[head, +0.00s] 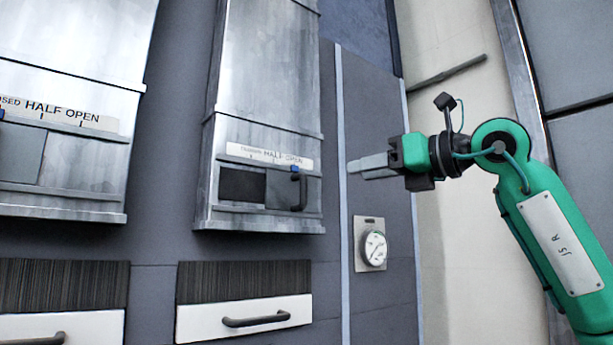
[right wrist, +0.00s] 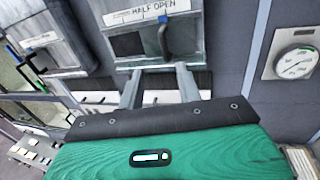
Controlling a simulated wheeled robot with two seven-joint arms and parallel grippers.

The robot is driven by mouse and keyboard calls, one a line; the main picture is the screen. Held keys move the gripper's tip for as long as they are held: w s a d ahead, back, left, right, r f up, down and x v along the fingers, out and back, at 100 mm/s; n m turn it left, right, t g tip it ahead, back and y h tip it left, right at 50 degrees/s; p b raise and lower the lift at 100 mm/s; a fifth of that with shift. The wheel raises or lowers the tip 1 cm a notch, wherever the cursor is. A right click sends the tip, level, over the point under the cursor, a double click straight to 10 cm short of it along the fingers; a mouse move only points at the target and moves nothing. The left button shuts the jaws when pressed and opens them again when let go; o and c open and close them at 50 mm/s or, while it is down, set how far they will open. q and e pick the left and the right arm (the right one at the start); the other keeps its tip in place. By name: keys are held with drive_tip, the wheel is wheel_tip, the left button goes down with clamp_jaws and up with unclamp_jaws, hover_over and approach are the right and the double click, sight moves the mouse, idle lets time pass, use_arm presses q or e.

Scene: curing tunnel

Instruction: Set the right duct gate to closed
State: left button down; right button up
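The right duct gate (head: 278,188) is a grey sliding plate low on the right metal duct, with a dark vertical handle (head: 302,191). Its blue pointer (head: 294,169) stands towards the OPEN end of the label strip (head: 262,155). A dark opening (head: 242,185) shows left of the plate. My right gripper (head: 350,167) is to the right of the handle and apart from it. In the right wrist view, its two fingers (right wrist: 158,78) are spread with nothing between them, and the handle (right wrist: 163,42) shows beyond the fingertips. My left gripper is not in view.
A second duct with a similar gate (head: 60,158) is at the left. Below the right duct are dark bristle strips (head: 243,282) and a white drawer front with a dark handle (head: 256,319). A round gauge (head: 374,247) is on the wall at the lower right.

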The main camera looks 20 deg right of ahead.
drive_tip(key=r, duration=0.1)
drive_tip(key=p, duration=0.7)
approach(306, 176)
drive_tip(key=shift+t+h, duration=0.3)
drive_tip(key=shift+h, duration=0.1)
drive_tip(key=x, duration=0.7)
drive_tip(key=shift+a+r, duration=0.1)
drive_tip(key=shift+a, duration=0.2)
drive_tip(key=shift+w+a, duration=0.25)
drive_tip(key=shift+w, duration=0.3)
clamp_jaws()
